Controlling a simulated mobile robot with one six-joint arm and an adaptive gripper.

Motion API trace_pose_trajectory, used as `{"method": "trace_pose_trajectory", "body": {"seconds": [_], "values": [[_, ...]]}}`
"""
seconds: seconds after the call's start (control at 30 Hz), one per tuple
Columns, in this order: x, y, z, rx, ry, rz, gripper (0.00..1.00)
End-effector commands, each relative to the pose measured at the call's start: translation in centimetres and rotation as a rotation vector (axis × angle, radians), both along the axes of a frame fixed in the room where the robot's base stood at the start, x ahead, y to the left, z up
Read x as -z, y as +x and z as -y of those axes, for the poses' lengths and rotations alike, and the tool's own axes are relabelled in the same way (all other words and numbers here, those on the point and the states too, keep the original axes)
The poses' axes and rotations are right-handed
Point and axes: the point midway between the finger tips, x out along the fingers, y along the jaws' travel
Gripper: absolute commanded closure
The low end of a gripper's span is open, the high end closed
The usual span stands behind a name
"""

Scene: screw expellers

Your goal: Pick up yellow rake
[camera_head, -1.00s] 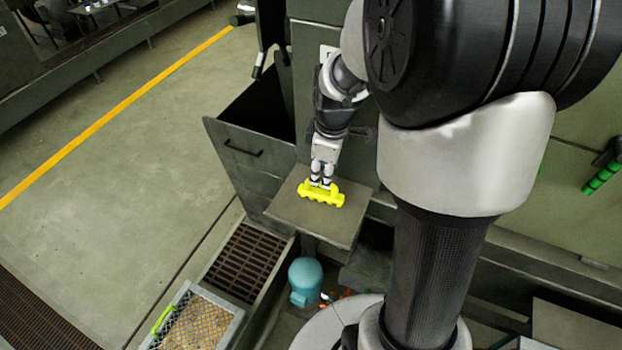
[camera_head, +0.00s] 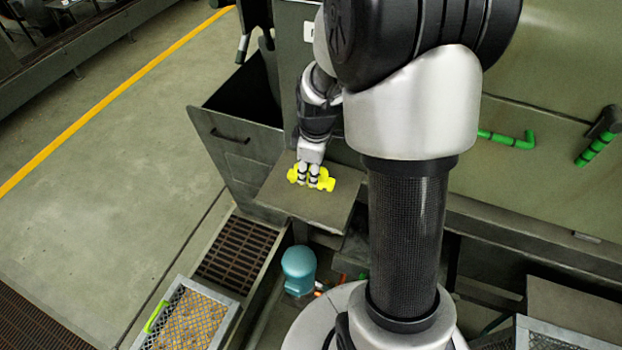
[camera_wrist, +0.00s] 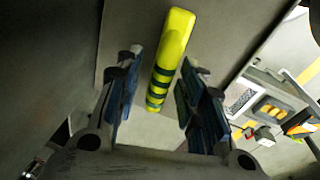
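The yellow rake (camera_head: 326,184) lies on a flat grey ledge (camera_head: 315,208) in the head view. My gripper (camera_head: 309,178) is down over it, and its fingers cover part of the rake. In the wrist view the rake (camera_wrist: 174,45) is a yellow bar with dark green bands at its near end. It lies between the two spread fingers of my gripper (camera_wrist: 161,82), with a visible gap on each side. The gripper is open. Whether the fingertips touch the ledge cannot be told.
An open grey bin (camera_head: 232,140) with a handle stands left of the ledge. A teal motor (camera_head: 299,268), a floor grate (camera_head: 236,250) and a mesh-topped box (camera_head: 190,320) lie below. Green rods (camera_head: 510,139) are on the right. The floor at left is clear.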

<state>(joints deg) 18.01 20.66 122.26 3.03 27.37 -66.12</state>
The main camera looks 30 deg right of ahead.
Motion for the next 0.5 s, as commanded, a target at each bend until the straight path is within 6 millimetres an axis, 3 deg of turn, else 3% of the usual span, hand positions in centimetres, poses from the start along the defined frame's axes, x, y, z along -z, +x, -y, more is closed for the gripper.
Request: {"method": "trace_pose_trajectory", "body": {"seconds": [0.5], "values": [[-0.01, -0.02, 0.00, 0.000, 0.000, 0.000, 1.00]]}}
